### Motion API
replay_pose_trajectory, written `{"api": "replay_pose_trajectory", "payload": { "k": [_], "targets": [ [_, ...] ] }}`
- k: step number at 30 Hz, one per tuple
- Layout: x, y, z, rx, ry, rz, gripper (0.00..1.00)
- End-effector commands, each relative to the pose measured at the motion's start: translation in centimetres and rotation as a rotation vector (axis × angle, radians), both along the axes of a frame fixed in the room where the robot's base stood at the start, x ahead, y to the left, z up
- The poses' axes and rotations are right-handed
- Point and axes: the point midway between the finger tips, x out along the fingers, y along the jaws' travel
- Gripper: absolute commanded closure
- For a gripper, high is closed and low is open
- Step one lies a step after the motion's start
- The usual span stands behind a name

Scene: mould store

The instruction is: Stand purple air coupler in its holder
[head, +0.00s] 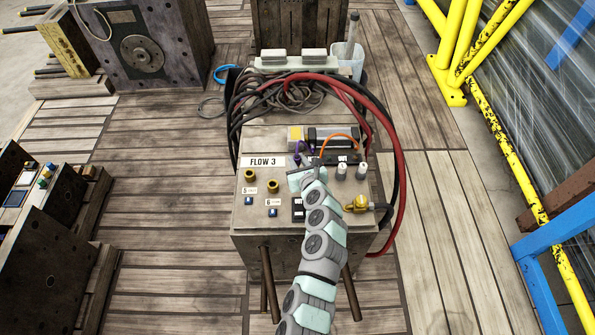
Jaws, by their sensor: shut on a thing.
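My gripper (301,176) is over the top of the grey mould block marked FLOW 3, its back toward the camera. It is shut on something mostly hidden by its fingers. A small purple piece (297,160) shows just beyond the fingertips, apparently the purple air coupler. Its tilt and any contact with the block cannot be made out. A black part with white labels (342,158) lies right of the gripper under an orange hose (342,137). Which part is the coupler's holder cannot be told.
Brass fittings (249,175) and blue squares (248,200) sit left of my gripper. Pale knobs (362,170) and a yellow elbow (356,203) sit right. A red hose (401,160) loops down the block's right side. A coiled cable pile (290,95) lies behind.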

Motion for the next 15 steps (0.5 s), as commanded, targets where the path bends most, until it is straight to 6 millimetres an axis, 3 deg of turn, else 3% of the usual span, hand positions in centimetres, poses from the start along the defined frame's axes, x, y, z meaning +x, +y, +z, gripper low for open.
{"api": "replay_pose_trajectory", "payload": {
  "k": [9,15],
  "targets": [
    [0.1,0.0,-4.2,-0.001,-0.001,-0.001,1.00],
    [0.1,-0.1,-4.1,-0.001,-0.002,-0.001,1.00]
  ]
}}
